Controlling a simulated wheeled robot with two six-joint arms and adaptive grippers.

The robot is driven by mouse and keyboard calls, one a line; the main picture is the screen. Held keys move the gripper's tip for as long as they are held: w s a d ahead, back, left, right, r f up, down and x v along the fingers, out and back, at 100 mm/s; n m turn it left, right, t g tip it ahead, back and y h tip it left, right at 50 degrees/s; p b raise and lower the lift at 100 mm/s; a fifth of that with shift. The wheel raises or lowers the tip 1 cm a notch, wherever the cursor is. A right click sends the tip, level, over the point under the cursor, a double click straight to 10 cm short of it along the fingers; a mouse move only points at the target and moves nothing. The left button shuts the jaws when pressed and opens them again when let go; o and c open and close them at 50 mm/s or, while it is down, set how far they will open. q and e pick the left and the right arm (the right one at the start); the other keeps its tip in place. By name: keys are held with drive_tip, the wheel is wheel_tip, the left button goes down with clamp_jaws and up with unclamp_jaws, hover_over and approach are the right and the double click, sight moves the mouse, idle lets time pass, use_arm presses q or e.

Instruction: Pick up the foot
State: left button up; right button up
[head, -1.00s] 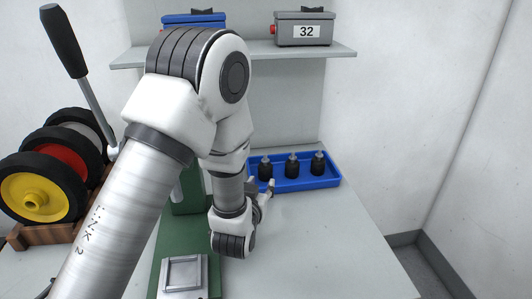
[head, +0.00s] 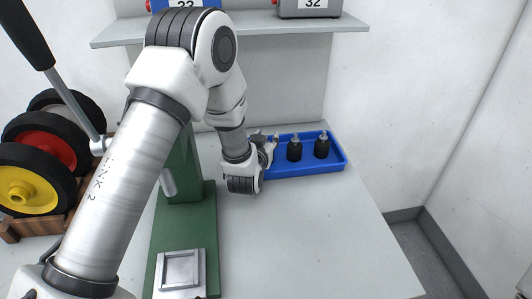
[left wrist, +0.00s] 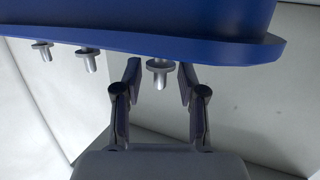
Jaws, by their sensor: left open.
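The feet are black, each with a metal stud on top. Two of them, a middle foot (head: 294,151) and a right foot (head: 321,147), stand upright in the blue tray (head: 308,170) in the head view. My left gripper (head: 267,138) is at the tray's left end and hides the leftmost foot there. In the left wrist view, my open fingers (left wrist: 159,76) straddle one foot's stud (left wrist: 158,74), apart from it. The blue tray wall (left wrist: 130,40) hides that foot's black body. Two other studs show to the left. My right gripper is not in view.
A green press (head: 185,235) with a metal plate and a long lever stands left of the tray. Wheels (head: 40,150) stand in a wooden rack at the far left. A shelf (head: 270,32) with numbered boxes is above. The table (head: 310,235) in front is clear.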

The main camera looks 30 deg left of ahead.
use_arm(q)
clamp_jaws()
